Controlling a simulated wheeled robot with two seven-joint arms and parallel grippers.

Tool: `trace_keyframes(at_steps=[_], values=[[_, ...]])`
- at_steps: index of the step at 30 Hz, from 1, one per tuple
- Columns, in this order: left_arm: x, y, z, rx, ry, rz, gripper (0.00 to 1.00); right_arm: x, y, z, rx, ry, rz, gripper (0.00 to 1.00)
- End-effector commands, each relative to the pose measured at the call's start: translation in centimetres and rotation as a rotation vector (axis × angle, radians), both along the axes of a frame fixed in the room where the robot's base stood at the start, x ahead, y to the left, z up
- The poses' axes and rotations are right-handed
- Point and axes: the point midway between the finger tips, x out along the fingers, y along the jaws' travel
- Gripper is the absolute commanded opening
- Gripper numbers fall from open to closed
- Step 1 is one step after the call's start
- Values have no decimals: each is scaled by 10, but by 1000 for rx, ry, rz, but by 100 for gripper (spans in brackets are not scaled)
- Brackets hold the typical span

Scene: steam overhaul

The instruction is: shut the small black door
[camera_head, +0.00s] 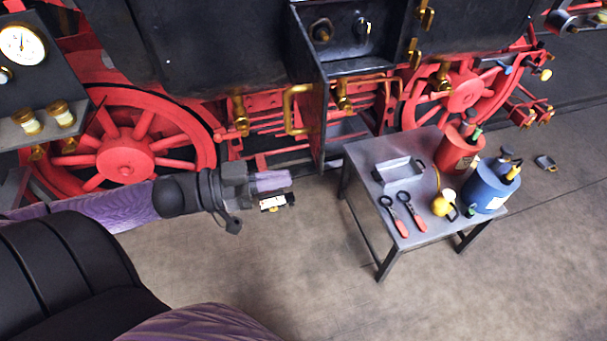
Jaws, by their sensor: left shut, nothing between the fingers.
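The small black door (313,100) stands open on the dark side of the locomotive. I see it at a steep angle, with its panel swung out toward me. A brass handle (290,110) sits on its left face. To its right is the dark opening (345,55) with round fittings inside. My left gripper (284,181) is shut and empty, below and left of the door's lower edge, and it looks apart from the door and handle. My right gripper is not in view.
A grey metal table (410,235) stands right of the door, holding a tray (398,170), two red-handled tools, a red can (458,150), a blue can (485,187) and a yellow item. Red wheels (125,160) line the back. The floor in front is clear.

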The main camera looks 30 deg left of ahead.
Motion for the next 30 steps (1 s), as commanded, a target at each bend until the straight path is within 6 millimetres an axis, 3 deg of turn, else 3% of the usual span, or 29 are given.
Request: trace_keyframes(at_steps=[7,23,30], values=[[25,-26,1,-1,-3,0,0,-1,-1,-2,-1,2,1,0],[31,-33,0,-1,1,8,0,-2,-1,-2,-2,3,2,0],[45,-50,3,-5,-2,93,0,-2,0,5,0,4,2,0]])
